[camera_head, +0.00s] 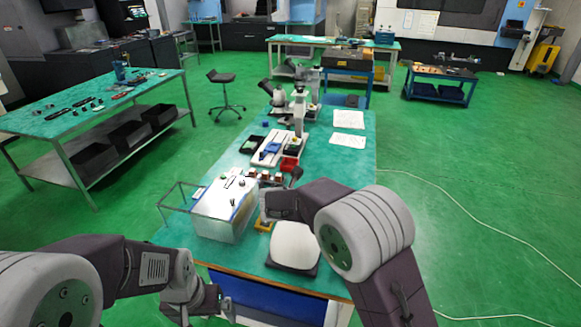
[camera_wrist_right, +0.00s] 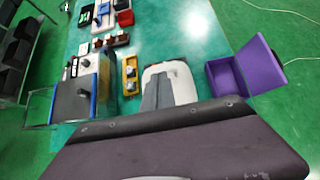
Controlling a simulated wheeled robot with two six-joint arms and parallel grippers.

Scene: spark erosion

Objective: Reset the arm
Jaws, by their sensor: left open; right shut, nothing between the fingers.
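My left gripper (camera_head: 222,303) is at the bottom of the head view, in front of the table's near edge. It is open, and nothing shows between its fingers. My right arm reaches in from the right over the near part of the table. Its forearm points left, towards the white-topped box (camera_head: 225,207), above a white pad (camera_head: 294,245). In the right wrist view my right gripper (camera_wrist_right: 157,92) shows as grey fingers close together with nothing held, seen against the white pad (camera_wrist_right: 181,82). The fingers cover part of the pad.
The green table (camera_head: 350,172) carries a microscope (camera_head: 299,110), papers (camera_head: 348,118) and a red bin (camera_head: 289,164). The wrist view shows a yellow tray (camera_wrist_right: 130,75) and an open purple box (camera_wrist_right: 245,68). A side table (camera_head: 98,105) stands left.

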